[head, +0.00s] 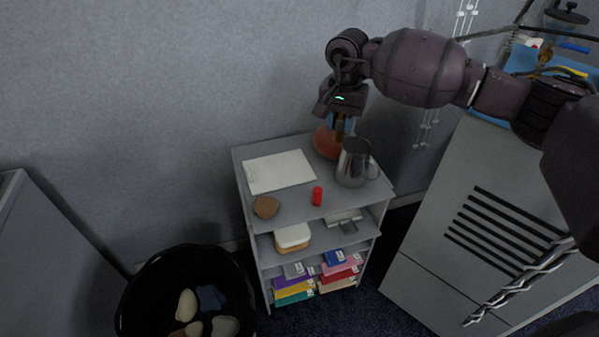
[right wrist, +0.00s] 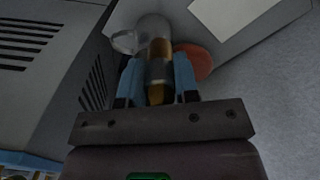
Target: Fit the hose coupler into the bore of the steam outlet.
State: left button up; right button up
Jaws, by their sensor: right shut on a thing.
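My right gripper (head: 341,124) reaches down over the back of a small grey shelf unit. In the right wrist view its blue fingers (right wrist: 160,82) are shut on a brass-coloured cylinder with a grey band, which looks like the hose coupler (right wrist: 161,50). In the head view the fingers mostly hide that piece. A round orange-red thing (head: 325,143) lies just below and behind the fingers; it also shows in the right wrist view (right wrist: 200,60). I cannot tell whether the coupler touches it. I cannot make out the steam outlet or its bore for sure. My left gripper is not in view.
A metal pitcher (head: 353,164) stands close beside my right gripper. The shelf unit (head: 295,215) also bears a white sheet (head: 279,171), a red cylinder (head: 317,196) and a brown lump (head: 266,207). A black basket (head: 136,295) stands left, a vented grey cabinet (head: 430,235) right.

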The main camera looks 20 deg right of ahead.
notch_tip(320, 180, down, 19)
jog(key=shift+f+b, duration=0.1)
jog(key=shift+b, duration=0.95)
jog(key=shift+f, duration=0.35)
jog(key=shift+r, duration=0.1)
jog(key=shift+f, duration=0.25)
jog(key=o, duration=1)
